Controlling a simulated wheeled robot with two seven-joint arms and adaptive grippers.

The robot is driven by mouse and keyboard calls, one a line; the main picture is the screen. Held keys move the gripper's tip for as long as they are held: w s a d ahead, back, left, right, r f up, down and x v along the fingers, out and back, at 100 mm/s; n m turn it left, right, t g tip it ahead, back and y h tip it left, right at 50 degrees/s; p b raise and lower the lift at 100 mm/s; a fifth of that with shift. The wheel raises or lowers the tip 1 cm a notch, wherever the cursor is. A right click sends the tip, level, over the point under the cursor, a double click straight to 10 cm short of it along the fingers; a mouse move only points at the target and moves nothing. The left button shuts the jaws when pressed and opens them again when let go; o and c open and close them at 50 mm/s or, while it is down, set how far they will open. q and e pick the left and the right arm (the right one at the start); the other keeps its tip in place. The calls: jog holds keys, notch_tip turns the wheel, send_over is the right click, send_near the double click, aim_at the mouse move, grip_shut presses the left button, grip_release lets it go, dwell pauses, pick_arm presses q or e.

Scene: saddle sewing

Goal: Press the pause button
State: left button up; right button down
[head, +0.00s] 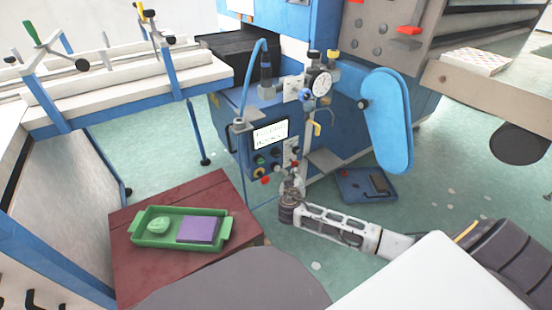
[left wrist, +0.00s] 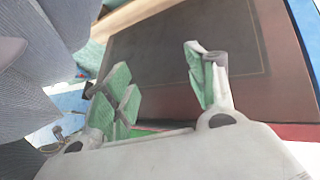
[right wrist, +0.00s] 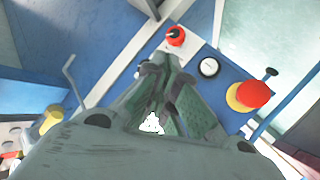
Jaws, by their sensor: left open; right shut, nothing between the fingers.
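The blue machine's control panel (head: 272,155) stands in the middle of the head view, with a lit screen (head: 270,134) and several small buttons and knobs below it. I cannot read which button is the pause button. My right gripper (head: 291,170) is shut and empty at the panel's right side. In the right wrist view its closed fingers (right wrist: 165,75) point toward a red control (right wrist: 175,36); I cannot tell whether they touch it. A red button on a yellow base (right wrist: 248,95) is to their right. My left gripper (left wrist: 163,88) is open and empty, seen only in the left wrist view.
A green tray (head: 222,233) with a purple block (head: 198,229) and a pale green lump (head: 158,225) sits on a dark red table (head: 120,272). A blue arm-shaped cover (head: 388,120) stands right of the panel. A blue box (head: 352,186) lies on the floor.

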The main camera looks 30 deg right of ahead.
aim_at(277, 154)
jog(key=shift+w, duration=0.1)
dwell(0.3)
pick_arm(q)
jog(key=shift+h, duration=0.3)
jog(key=f+b, duration=0.2)
jog(key=d+f+b, duration=0.1)
jog(key=f+b, duration=0.1)
jog(key=shift+w, duration=0.2)
pick_arm(e)
jog(key=w, duration=0.8)
jog(key=shift+w+a, duration=0.3)
jog(key=shift+a, duration=0.05)
pick_arm(q)
jog(key=shift+r+t, duration=0.15)
jog(key=shift+t, duration=0.15)
jog(key=shift+f+b, duration=0.3)
jog(key=shift+b, duration=0.1)
pick_arm(e)
jog(key=shift+w+a, duration=0.1)
jog(key=shift+w, duration=0.9)
dwell(1.4)
jog(key=shift+s, duration=0.1)
pick_arm(q)
jog(key=shift+r+p, duration=0.65)
pick_arm(e)
jog(key=shift+s, duration=0.9)
